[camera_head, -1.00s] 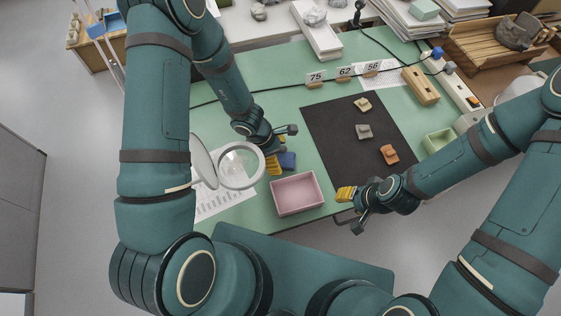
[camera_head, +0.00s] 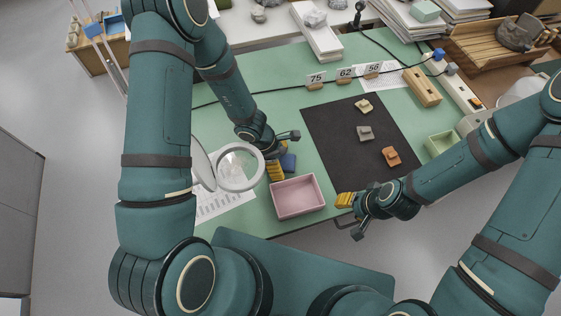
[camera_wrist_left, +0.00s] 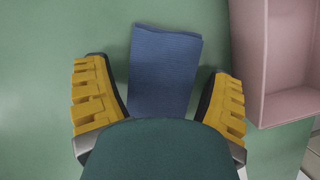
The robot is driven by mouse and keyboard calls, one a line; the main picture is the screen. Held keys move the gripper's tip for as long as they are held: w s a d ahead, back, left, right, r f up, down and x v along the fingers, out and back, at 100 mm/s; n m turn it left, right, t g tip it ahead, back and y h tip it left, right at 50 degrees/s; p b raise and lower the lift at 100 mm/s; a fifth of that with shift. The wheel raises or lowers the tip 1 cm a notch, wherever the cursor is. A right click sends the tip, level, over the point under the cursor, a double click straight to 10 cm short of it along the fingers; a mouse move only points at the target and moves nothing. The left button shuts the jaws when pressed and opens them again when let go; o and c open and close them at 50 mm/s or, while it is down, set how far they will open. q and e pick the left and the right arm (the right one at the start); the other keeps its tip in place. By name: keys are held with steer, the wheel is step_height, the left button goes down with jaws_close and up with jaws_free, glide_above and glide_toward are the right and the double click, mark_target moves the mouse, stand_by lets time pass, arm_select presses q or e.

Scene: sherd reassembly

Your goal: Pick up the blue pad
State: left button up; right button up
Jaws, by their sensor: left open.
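The blue pad (camera_head: 288,162) lies on the green table, just behind the pink tray. In the left wrist view the pad (camera_wrist_left: 163,70) lies between and beyond the two yellow fingertips. Its near end is hidden behind my gripper's body. My left gripper (camera_head: 280,160) is open at the pad. In the left wrist view its yellow fingers (camera_wrist_left: 160,95) stand apart on either side of the pad, with nothing held. My right gripper (camera_head: 348,212) is over the table's front edge, right of the pink tray. Its jaw gap is not clear.
The pink tray (camera_head: 297,197) stands close to the pad. A magnifier ring (camera_head: 241,167) is left of my left gripper. A dark mat (camera_head: 340,120) bears three sherds. Number cards (camera_head: 345,73) stand behind it. A green tray (camera_head: 440,141) is at the right.

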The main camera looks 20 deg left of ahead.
mark_target(286, 160)
steer(key=shift+f, duration=0.15)
arm_select(q)
steer(key=c, duration=0.9)
steer(key=shift+c, duration=0.3)
steer(key=shift+r+p, duration=0.25)
steer(key=shift+p, duration=0.2)
steer(key=shift+c, duration=0.5)
arm_select(e)
steer(key=shift+r, duration=0.5)
arm_select(q)
step_height(286, 160, up, 4)
steer(key=shift+r+p, duration=0.1)
steer(key=shift+p, duration=1.15)
arm_select(e)
steer(key=shift+w+d+r, duration=0.1)
steer(key=shift+w+r, duration=0.1)
steer(key=shift+r, duration=0.45)
steer(key=shift+w+r, duration=0.15)
steer(key=shift+r, duration=0.45)
arm_select(q)
steer(key=s+a, duration=0.1)
steer(key=a, duration=0.5)
steer(key=s+a, duration=0.1)
steer(key=a, duration=0.4)
steer(key=s+a+f, duration=0.1)
steer(key=a, duration=0.5)
steer(key=shift+s+a, duration=0.35)
arm_select(e)
steer(key=shift+w+r, duration=0.2)
